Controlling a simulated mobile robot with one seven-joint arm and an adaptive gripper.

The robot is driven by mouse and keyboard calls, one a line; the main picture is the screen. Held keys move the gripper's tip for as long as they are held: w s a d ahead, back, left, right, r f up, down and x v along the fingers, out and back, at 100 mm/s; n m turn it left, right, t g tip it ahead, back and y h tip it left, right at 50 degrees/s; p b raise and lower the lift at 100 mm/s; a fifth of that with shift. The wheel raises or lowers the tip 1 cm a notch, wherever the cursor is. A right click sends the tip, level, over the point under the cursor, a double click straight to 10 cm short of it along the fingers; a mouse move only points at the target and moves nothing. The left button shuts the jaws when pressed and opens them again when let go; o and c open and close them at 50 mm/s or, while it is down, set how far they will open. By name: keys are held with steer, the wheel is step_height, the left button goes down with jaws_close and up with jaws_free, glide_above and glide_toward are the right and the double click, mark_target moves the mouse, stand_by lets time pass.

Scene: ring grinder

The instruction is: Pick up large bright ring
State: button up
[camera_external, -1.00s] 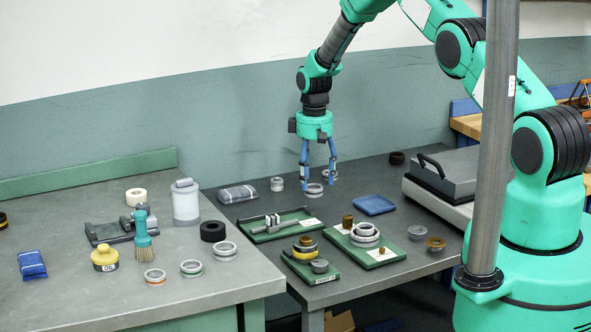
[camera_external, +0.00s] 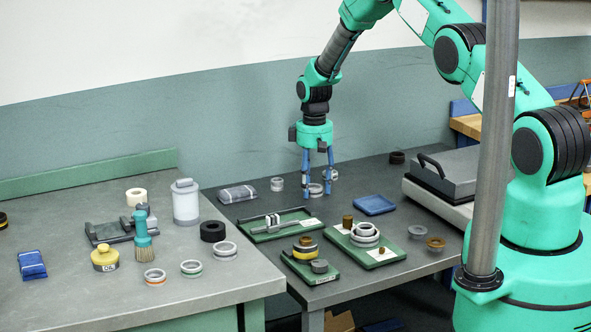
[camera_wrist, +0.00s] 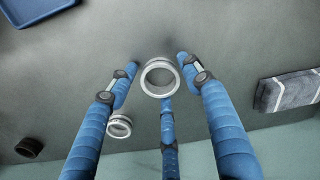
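A bright, pale grey ring (camera_wrist: 160,77) lies on the dark grey table, near the middle of the wrist view. In the external view it is the ring (camera_external: 316,190) under my gripper, partly covered by the fingers. My gripper (camera_external: 317,194) points straight down, with its blue fingers open. In the wrist view the fingertips of my gripper (camera_wrist: 156,64) are spread to either side of the ring, and a third finger reaches in from below. Contact with the ring cannot be told. A smaller-looking pale ring (camera_wrist: 118,126) lies close by, at lower left in the wrist view.
A blue tray (camera_external: 374,205) lies to the right, and a grey wrapped packet (camera_external: 238,194) and a small pale ring (camera_external: 277,184) to the left. Green trays with parts (camera_external: 276,234) stand in front. A dark ring (camera_external: 397,158) lies at the back right.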

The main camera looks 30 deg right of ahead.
steer(key=c, duration=0.8)
steer(key=shift+o, duration=0.2)
steer(key=shift+r, duration=0.15)
steer(key=shift+r, duration=1.75)
steer(key=s, duration=1)
steer(key=s+r, duration=0.1)
steer(key=s, duration=0.5)
steer(key=shift+d+r, duration=0.1)
